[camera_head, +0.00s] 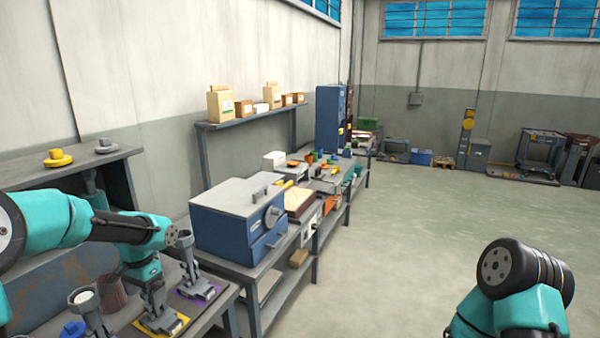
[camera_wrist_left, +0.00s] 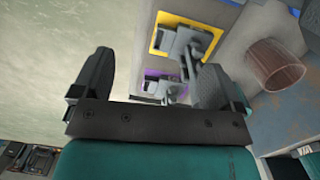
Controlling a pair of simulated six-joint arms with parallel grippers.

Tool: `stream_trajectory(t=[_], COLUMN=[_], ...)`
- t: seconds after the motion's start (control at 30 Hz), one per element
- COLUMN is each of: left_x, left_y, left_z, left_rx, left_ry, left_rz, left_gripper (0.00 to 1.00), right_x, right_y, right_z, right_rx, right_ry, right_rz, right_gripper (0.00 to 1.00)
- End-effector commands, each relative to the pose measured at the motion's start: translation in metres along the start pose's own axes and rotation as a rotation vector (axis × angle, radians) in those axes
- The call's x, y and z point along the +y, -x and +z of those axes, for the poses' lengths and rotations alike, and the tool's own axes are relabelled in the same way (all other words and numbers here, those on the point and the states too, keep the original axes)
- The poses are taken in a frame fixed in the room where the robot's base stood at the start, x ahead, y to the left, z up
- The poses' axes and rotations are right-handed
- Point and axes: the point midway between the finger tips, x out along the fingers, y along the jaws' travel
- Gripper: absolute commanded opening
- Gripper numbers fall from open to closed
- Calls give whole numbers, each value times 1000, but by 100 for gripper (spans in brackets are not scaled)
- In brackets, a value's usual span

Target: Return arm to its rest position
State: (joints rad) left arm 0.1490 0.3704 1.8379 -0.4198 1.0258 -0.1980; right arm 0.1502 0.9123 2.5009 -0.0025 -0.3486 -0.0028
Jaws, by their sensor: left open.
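A grey fixture (camera_wrist_left: 185,45) on the yellow mat shows past the right finger. A second grey fixture with a cup top (camera_head: 185,250) stands on the purple mat (camera_head: 212,291). My right arm (camera_head: 520,290) shows at the lower right; its gripper is out of view.
A brown cup (camera_head: 112,295) and another cup-topped fixture (camera_head: 82,300) are close to my left arm. A blue-grey furnace box (camera_head: 230,225) stands on the bench beyond. A shelf (camera_head: 250,117) carries cartons. The floor (camera_head: 420,240) to the right is open.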

Motion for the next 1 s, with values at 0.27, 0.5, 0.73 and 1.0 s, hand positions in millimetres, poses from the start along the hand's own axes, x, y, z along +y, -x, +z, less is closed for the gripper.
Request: stream_trajectory(t=[0.27,0.5,0.73,1.0], left_x=[82,154,212,241], left_y=[-141,-244,-315,-346], left_z=[-23,-6,38,76], left_rx=[90,146,176,197], left_ry=[98,198,334,435], left_rz=[169,280,330,325], left_gripper=[92,92,92,92], right_x=[0,0,0,0], right_y=[0,0,0,0], right_z=[0,0,0,0], right_rx=[0,0,0,0], right_ry=[0,0,0,0], right_rz=[0,0,0,0], right_gripper=[43,43,43,43])
